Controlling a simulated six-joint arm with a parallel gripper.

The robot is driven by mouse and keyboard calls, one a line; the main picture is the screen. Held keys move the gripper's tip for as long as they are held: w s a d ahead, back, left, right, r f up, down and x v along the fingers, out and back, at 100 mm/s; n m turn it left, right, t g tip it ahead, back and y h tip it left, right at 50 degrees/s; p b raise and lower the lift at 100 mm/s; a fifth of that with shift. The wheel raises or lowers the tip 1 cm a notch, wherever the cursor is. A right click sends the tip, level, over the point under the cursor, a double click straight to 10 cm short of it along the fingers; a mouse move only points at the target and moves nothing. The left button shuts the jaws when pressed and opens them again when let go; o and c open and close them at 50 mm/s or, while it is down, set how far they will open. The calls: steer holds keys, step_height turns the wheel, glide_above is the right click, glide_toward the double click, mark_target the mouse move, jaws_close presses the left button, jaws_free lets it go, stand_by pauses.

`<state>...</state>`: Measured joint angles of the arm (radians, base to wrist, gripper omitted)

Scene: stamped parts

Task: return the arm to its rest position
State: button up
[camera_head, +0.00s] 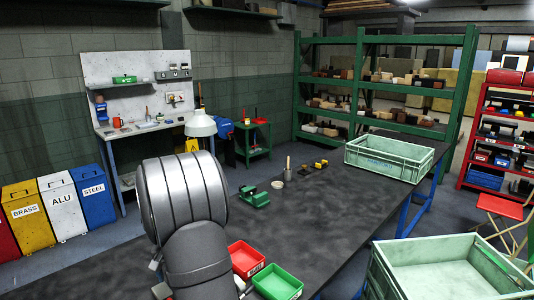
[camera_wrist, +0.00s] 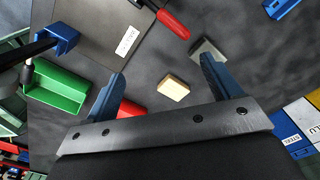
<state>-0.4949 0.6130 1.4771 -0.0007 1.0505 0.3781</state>
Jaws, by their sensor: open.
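My gripper (camera_wrist: 162,66) shows in the wrist view with its two blue fingers wide apart. It is open and nothing is held between the fingers. A small tan block (camera_wrist: 173,88) appears in the gap between them, on the dark surface below; its distance from the fingers is hard to tell. A grey metal piece (camera_wrist: 207,48) shows by the right fingertip; I cannot tell if they touch. In the head view my grey arm stands over the near part of the table, and my gripper is hidden.
The dark table (camera_head: 330,198) holds a red tray (camera_head: 246,258), a green tray (camera_head: 277,283), a green tool (camera_head: 254,196) and a pale green crate (camera_head: 402,146). Another crate (camera_head: 385,262) stands front right. A red-handled tool (camera_wrist: 172,22) lies in the wrist view. The table's middle has free room.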

steer(key=w+d+m, duration=0.1)
steer(key=w+d, duration=0.2)
steer(key=d, duration=0.4)
steer(key=shift+w+r, duration=0.25)
steer(key=shift+w, duration=0.05)
steer(key=s+a+n, duration=0.1)
steer(key=s+a, duration=0.5)
steer(key=a, duration=0.3)
steer(key=s+a+f+n, duration=0.1)
steer(key=s+a+n, duration=0.1)
steer(key=s+a, duration=0.4)
steer(key=shift+s+a+f, duration=0.2)
steer(key=shift+s+a, duration=0.05)
steer(key=shift+a, duration=1.25)
